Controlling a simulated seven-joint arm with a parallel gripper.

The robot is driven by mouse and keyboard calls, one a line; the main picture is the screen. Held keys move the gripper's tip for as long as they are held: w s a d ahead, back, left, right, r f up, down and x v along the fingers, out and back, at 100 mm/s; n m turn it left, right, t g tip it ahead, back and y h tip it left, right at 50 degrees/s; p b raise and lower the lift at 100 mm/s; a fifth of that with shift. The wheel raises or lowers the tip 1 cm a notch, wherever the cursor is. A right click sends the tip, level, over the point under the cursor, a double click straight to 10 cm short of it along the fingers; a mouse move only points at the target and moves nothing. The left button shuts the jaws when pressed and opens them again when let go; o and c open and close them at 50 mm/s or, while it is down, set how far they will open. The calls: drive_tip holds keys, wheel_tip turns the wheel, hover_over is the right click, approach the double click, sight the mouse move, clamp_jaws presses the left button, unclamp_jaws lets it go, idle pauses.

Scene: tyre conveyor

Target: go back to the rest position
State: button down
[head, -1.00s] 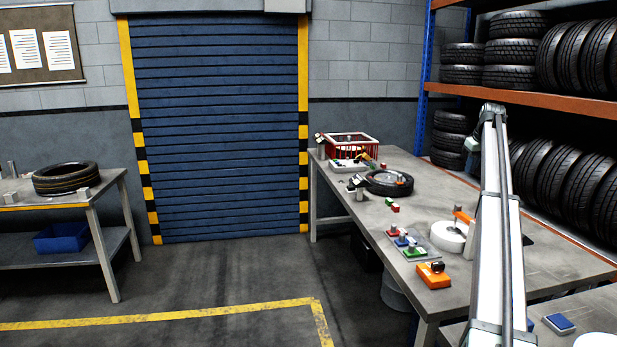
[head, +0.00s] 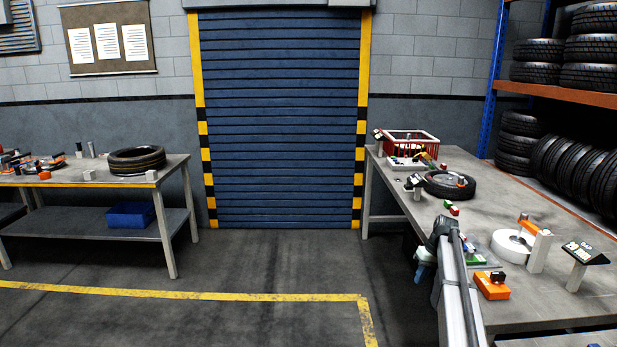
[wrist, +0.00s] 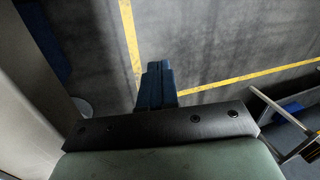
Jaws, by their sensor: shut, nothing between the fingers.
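My gripper (wrist: 157,85) shows in the wrist view as two blue fingers pressed together with nothing between them. It points down over bare grey floor, close to a yellow floor line. In the head view my arm comes up from the lower edge, right of the middle, in front of the near left side of the right-hand workbench (head: 592,213).
The right-hand bench bears a red crate (head: 433,147), a tyre (head: 440,188), a white tape roll (head: 510,246) and an orange block (head: 491,287). A left bench (head: 70,179) holds another tyre (head: 136,160). The floor (head: 270,262) between the benches is clear.

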drive_tip(key=s+a+f+g, duration=0.1)
drive_tip(key=s+a+f, duration=0.4)
drive_tip(key=s+f, duration=0.45)
drive_tip(key=s+a+f+m+g+h, duration=0.1)
drive_tip(key=s+a+f, duration=0.4)
drive_tip(key=s+f, duration=0.45)
drive_tip(key=s+a+f+g, duration=0.1)
drive_tip(key=s+a+f, duration=0.4)
drive_tip(key=s+f, duration=0.5)
drive_tip(key=s+a+f+g, duration=0.1)
drive_tip(key=s+f, duration=0.3)
drive_tip(key=s, duration=0.7)
drive_tip(key=s+a+f+g+h, duration=0.1)
drive_tip(key=s+a+f, duration=0.2)
drive_tip(key=s, duration=0.8)
drive_tip(key=s+a+f+g+h, duration=0.1)
drive_tip(key=s+f, duration=0.3)
drive_tip(key=s, duration=0.8)
drive_tip(key=shift+a+f+g, duration=0.3)
drive_tip(key=shift+a+f, duration=0.1)
drive_tip(key=shift+a, duration=0.45)
